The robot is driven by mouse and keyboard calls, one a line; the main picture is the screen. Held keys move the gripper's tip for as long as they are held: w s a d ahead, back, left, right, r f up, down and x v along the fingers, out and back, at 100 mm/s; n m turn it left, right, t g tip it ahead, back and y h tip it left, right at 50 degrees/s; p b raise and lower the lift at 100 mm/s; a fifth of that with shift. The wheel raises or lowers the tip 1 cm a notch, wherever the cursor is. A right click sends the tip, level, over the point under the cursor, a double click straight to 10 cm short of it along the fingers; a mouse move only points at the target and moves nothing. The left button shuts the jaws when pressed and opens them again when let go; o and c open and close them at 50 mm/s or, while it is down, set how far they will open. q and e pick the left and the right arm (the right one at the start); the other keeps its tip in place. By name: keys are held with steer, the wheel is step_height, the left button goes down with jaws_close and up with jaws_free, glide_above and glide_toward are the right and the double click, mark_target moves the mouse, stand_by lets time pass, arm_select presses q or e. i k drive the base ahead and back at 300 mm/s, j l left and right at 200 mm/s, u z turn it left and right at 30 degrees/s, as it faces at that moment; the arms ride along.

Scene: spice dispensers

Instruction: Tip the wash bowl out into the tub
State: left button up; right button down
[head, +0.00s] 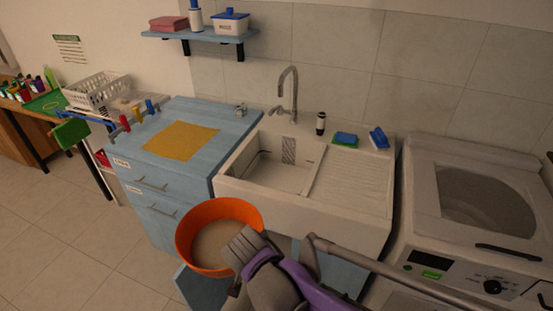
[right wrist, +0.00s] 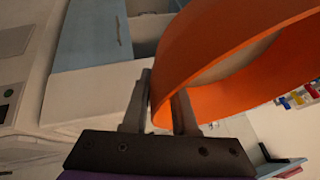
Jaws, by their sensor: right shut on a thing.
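The orange wash bowl (head: 183,238) is in the lower middle of the head view, roughly level, with murky beige liquid (head: 215,240) inside. My right gripper (head: 244,250) is shut on its near right rim. In the right wrist view the bowl wall (right wrist: 215,50) passes between the two fingers (right wrist: 160,108). The bowl is in the air in front of the blue cabinet, left of and nearer than the white sink tub (head: 268,172). The tub has a ribbed drainboard on its right. My left gripper is not in view.
A tap (head: 289,95) stands behind the tub. A dark bottle (head: 320,123) and sponges (head: 345,140) sit on the back ledge. A yellow cloth (head: 181,140) lies on the blue cabinet. A washing machine (head: 470,200) stands to the right. Floor at left is clear.

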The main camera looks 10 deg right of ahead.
mark_target(346, 199)
steer(key=i+l, duration=0.15)
steer(key=i, duration=0.35)
steer(key=i+l, duration=0.1)
steer(key=i, duration=0.4)
